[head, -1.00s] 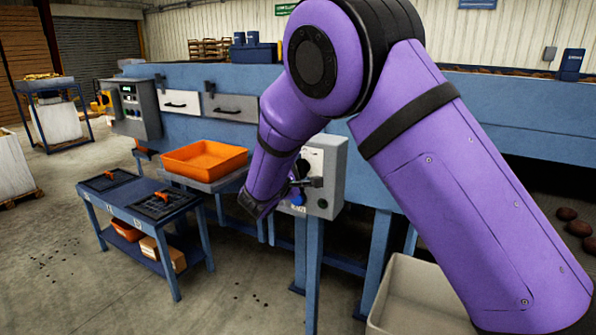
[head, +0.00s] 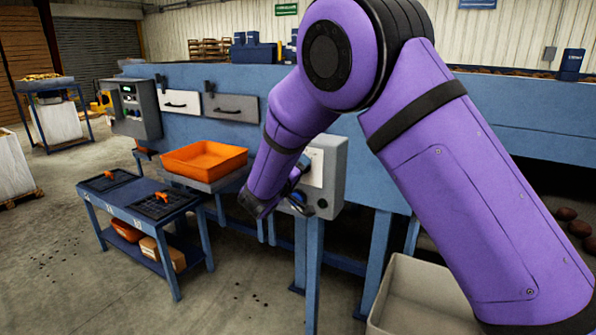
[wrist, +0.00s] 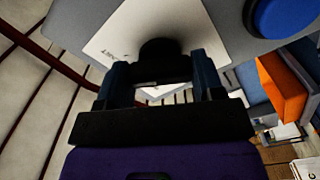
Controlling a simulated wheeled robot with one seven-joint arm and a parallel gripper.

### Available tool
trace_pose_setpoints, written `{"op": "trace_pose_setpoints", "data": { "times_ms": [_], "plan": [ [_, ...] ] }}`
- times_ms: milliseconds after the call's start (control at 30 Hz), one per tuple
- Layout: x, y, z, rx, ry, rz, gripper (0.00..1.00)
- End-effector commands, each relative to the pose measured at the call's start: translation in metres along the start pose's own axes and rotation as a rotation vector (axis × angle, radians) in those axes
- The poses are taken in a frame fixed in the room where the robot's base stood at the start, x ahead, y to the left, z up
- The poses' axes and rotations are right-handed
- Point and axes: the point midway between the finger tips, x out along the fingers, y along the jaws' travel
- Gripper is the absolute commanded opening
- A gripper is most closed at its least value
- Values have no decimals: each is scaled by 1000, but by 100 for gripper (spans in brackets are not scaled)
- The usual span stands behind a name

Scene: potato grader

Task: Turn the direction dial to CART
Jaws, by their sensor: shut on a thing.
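The direction dial shows in the wrist view as a dark round knob (wrist: 160,48) on a white label plate (wrist: 112,38). My gripper (wrist: 162,72) is shut on this knob, with one finger on each side of it. Small lettering on the plate is too blurred and tilted to read, so I cannot tell the dial's setting. In the head view my gripper (head: 296,182) is at the front of the grey control box (head: 334,170). My purple wrist and the gripper hide the dial there.
A large blue button (wrist: 276,14) sits beside the dial on the same panel. A pale bin (head: 415,290) stands below right. The floor in front is open.

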Motion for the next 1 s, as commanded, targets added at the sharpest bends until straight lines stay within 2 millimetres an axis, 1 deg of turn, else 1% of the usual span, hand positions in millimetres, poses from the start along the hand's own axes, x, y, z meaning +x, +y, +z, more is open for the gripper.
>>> {"op": "trace_pose_setpoints", "data": {
  "times_ms": [200,400,967,1000],
  "plan": [
    [-1,-1,1,121,-1,-2,38],
    [-1,-1,1,185,-2,-2,38],
    [-1,-2,1,212,-2,-3,38],
    [-1,-2,1,212,-2,-2,71]
  ]
}}
